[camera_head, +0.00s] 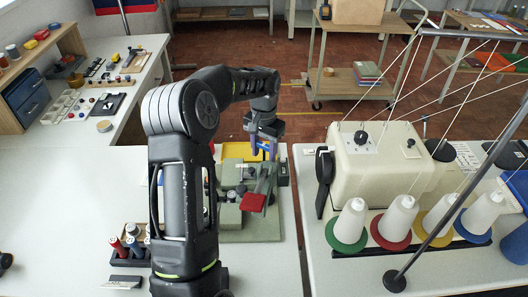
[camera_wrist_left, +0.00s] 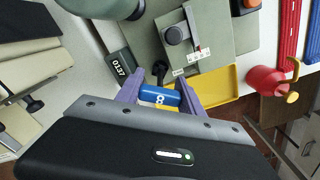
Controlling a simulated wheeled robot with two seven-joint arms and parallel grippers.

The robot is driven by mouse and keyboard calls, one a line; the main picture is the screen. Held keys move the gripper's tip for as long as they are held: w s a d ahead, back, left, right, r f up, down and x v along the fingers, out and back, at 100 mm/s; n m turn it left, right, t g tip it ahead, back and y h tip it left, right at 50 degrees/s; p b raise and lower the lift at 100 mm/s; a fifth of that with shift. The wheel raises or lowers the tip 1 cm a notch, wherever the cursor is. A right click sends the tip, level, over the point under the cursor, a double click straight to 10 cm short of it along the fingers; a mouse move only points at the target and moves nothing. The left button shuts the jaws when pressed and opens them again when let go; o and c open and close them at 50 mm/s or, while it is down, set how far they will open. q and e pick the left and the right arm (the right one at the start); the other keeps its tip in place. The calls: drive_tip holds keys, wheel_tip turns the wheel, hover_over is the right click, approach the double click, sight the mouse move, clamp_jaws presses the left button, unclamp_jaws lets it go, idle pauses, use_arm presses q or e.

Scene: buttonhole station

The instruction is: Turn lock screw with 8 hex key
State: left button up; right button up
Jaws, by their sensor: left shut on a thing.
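My left gripper (camera_head: 264,150) is over the back of the green buttonhole fixture (camera_head: 250,228). In the left wrist view its two purple fingers (camera_wrist_left: 160,97) are shut on the blue handle of the 8 hex key (camera_wrist_left: 161,97), marked "8". The key's shaft points away from the camera and is mostly hidden. A small black round part (camera_wrist_left: 160,70) sits just beyond the handle; I cannot tell whether it is the lock screw or whether the key touches it. A black knob (camera_wrist_left: 176,34) stands on a grey-green plate nearby. My right gripper is not in view.
A yellow tray (camera_wrist_left: 222,90) lies beside the fixture, and a dark block marked "0137" (camera_wrist_left: 119,68) is close to the fingers. A red can (camera_wrist_left: 266,82) stands farther right. The cream machine (camera_head: 378,165) and thread cones fill the right table.

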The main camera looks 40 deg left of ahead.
use_arm(q)
drive_tip(key=n, duration=0.3)
drive_tip(key=shift+n, duration=1.9)
drive_tip(key=shift+n, duration=0.4)
drive_tip(key=o, duration=1.5)
drive_tip(key=shift+c, duration=0.2)
